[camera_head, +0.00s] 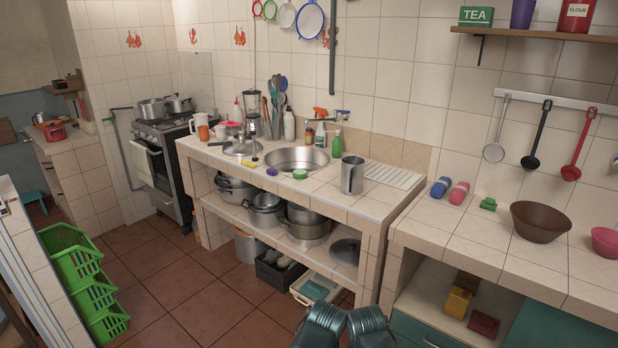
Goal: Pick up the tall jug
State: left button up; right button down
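A tall grey metal jug (352,176) stands upright on the tiled sink counter (326,192), close to its front edge. It is right of the sink basin (297,159) and left of the ribbed drainboard (394,175). Nothing holds it. Two dark ribbed parts of my own body show at the bottom centre, well below the jug and apart from it. No fingertips of my left or right gripper can be seen.
A green bottle (337,143) stands behind the jug and a green sponge (300,174) lies to its left. The right counter holds a brown bowl (541,222). Pots (306,222) fill the shelf below. Green crates (80,262) stand at left. Floor between is clear.

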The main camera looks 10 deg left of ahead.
aim_at(353, 167)
jog(key=i+j, duration=0.25)
jog(key=i, duration=0.15)
jog(key=i+j, duration=0.3)
jog(key=i, duration=0.15)
jog(key=i+j+u, duration=0.1)
jog(key=i+j, duration=0.15)
jog(key=i, duration=0.15)
jog(key=i+j, duration=0.25)
jog(key=i, duration=0.2)
